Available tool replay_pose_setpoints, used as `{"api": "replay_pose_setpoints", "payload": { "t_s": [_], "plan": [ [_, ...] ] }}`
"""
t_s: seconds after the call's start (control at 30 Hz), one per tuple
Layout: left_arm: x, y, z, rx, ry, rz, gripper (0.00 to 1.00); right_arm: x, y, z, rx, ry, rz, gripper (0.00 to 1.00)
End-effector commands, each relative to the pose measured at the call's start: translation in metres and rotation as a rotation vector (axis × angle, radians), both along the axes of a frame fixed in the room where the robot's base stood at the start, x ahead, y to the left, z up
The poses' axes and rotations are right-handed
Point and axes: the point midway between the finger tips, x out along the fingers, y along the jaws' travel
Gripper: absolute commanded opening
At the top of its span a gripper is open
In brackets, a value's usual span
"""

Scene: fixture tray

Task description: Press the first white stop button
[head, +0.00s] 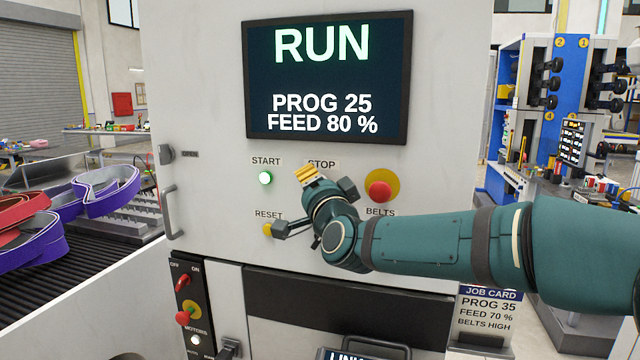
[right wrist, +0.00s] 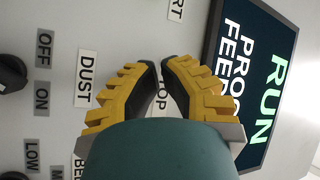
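The STOP label (head: 321,164) is on the white machine panel. The spot below it, where a stop button would sit, is hidden behind my right gripper (head: 308,174) in the head view, so no white stop button shows. In the right wrist view my right gripper (right wrist: 160,66) has its yellow, black-tipped fingers almost together, with a narrow gap where part of the label shows. It holds nothing visible. I cannot tell whether it touches the panel. My left gripper is not in view.
A lit white START button (head: 265,178) is left of the gripper, and a yellow RESET button (head: 268,230) is below it. A red mushroom button (head: 379,192) on a yellow disc is to the right. The screen (head: 328,77) above reads RUN, PROG 25, FEED 80 %.

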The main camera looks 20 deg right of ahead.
Motion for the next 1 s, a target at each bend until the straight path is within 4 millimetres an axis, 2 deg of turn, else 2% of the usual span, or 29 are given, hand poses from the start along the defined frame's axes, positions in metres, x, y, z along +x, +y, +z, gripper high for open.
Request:
{"api": "replay_pose_setpoints", "payload": {
  "t_s": [1.0],
  "plan": [
    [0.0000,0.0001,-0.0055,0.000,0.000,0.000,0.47,0.0077,-0.0059,-0.0001,0.000,0.000,-0.002,0.00]
  ]
}}
